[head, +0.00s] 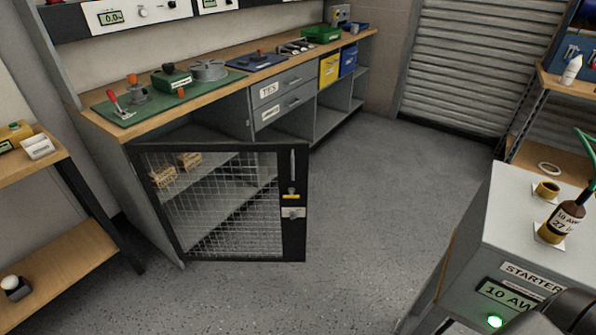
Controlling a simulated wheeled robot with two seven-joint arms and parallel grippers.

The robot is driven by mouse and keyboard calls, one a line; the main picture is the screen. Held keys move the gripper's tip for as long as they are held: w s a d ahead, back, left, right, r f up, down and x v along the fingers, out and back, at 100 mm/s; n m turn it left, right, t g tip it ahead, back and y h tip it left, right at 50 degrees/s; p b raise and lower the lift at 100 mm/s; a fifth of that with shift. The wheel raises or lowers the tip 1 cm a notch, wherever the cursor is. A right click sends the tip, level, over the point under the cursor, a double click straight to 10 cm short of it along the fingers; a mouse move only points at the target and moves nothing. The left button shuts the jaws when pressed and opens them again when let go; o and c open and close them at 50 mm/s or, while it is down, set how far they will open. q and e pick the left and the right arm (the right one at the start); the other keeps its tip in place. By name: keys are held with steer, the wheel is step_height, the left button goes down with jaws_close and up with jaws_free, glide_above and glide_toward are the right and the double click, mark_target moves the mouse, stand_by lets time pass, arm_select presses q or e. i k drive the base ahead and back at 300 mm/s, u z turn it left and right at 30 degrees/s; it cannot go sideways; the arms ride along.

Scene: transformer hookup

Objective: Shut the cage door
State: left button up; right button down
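The cage door (222,205) is a black frame with wire mesh on the cabinet under the left end of the workbench. It stands open, swung out at an angle from the bench front. Its left edge meets the cabinet's side panel, and its right edge stands free over the floor. A pale vertical handle (292,165) and a latch plate with a yellow mark (291,196) are on the free edge. Shelves with small wooden boxes (163,177) show through the mesh. Neither gripper's fingers are visible. A dark rounded shape, probably part of my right arm, is in the bottom right corner.
The floor (370,190) right of the door is clear. A grey starter cabinet (530,225) with a brown bottle on top stands at the right. A wooden shelf unit (60,262) stands at the left. Drawers (283,85) and open bays lie beyond the door.

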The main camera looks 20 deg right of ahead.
mark_target(292, 159)
steer(key=u, duration=0.5)
steer(key=k, duration=0.55)
steer(key=u, duration=0.8)
steer(key=i, duration=0.7)
steer(key=z, duration=0.6)
steer(key=i, duration=0.65)
steer(key=z, duration=0.75)
